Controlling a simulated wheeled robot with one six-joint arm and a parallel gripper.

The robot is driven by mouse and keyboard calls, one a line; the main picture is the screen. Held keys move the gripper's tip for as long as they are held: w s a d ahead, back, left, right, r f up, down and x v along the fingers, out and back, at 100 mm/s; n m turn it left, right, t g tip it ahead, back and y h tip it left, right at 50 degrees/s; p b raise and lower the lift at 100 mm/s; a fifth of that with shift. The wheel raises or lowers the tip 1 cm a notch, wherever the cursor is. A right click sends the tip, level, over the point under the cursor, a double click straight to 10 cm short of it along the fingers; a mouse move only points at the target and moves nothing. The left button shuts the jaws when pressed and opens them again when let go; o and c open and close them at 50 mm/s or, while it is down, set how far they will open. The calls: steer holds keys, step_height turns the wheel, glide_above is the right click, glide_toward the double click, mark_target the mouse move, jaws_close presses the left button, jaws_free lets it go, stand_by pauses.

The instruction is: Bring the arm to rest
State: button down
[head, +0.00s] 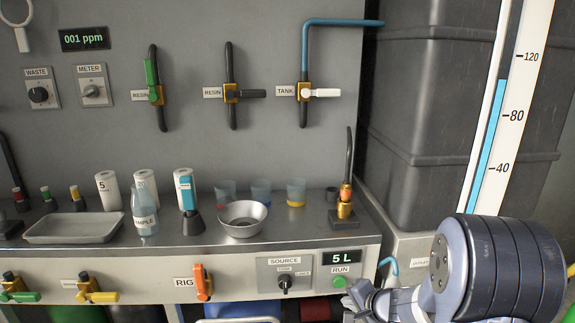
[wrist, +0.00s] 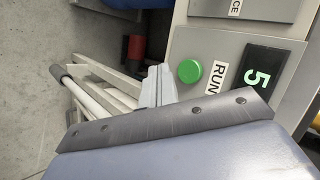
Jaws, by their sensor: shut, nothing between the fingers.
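My arm fills the lower right corner of the head view as a thick blue-grey joint. My gripper (head: 362,297) is at its left end, in front of the counter's lower right front and close to the green RUN button (head: 339,282). In the wrist view my gripper (wrist: 156,84) is shut and holds nothing. Its pale fingers appear just left of the green button (wrist: 189,71), but I cannot tell whether they touch the panel.
The steel counter (head: 290,222) carries a metal bowl (head: 243,218), a tray (head: 75,228), a sample bottle (head: 145,212) and cups. Valves line the wall above. A dark tank (head: 420,120) with a level gauge (head: 492,120) stands right. The display (head: 342,258) reads 5 L.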

steer(key=s+b, duration=0.2)
steer(key=s, duration=0.3)
steer(key=shift+s+d+b, duration=0.2)
steer(key=shift+b, duration=0.15)
steer(key=w, duration=0.5)
steer(key=shift+w+a+f+b, duration=0.2)
steer(key=shift+w+f+b, duration=0.05)
steer(key=shift+w+b, duration=0.1)
steer(key=r+p, duration=0.1)
steer(key=p, duration=0.2)
steer(key=shift+s+p, duration=0.25)
steer(key=shift+p, duration=0.05)
